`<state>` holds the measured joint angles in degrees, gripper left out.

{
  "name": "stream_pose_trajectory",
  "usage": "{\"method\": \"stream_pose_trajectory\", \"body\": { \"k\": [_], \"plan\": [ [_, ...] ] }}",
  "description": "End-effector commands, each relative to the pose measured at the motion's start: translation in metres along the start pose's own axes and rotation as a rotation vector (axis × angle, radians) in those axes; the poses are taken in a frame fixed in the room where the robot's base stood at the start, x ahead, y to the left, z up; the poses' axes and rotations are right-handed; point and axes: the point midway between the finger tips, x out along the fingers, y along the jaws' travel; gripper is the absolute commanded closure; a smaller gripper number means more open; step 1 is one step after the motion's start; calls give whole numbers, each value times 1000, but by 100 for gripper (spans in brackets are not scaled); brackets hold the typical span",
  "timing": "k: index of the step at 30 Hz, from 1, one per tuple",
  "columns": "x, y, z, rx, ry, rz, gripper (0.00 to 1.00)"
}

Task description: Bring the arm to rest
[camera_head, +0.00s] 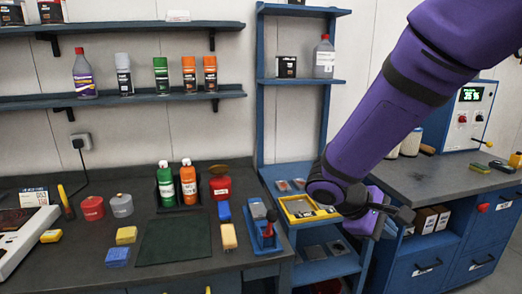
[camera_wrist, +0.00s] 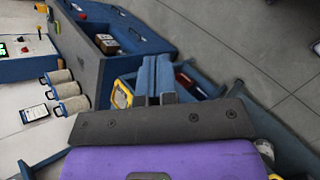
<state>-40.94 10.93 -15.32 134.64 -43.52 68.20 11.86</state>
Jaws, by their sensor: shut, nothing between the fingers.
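My purple arm reaches down from the upper right of the head view, in front of the blue shelf rack (camera_head: 266,130). Its wrist end hangs beside the rack's lower shelves, near a yellow tray (camera_head: 290,217). The fingers cannot be made out clearly in the head view. In the wrist view my gripper (camera_wrist: 157,66) shows two blue-grey fingers side by side, shut and empty. The wrist view is tilted, with the floor to the right.
A dark workbench (camera_head: 85,260) at left holds bottles, cans, sponges and a green mat (camera_head: 174,241). At right, a blue-drawered bench (camera_head: 440,182) carries a meter box (camera_head: 469,115). In the wrist view, open grey floor (camera_wrist: 245,50) lies beyond the furniture.

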Motion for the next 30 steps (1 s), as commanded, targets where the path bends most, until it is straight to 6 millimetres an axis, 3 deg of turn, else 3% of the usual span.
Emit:
{"method": "stream_pose_trajectory", "body": {
  "k": [15,30],
  "plan": [
    [-14,14,107,392,302,-439,100],
    [-50,5,191,783,651,-629,100]
  ]
}}
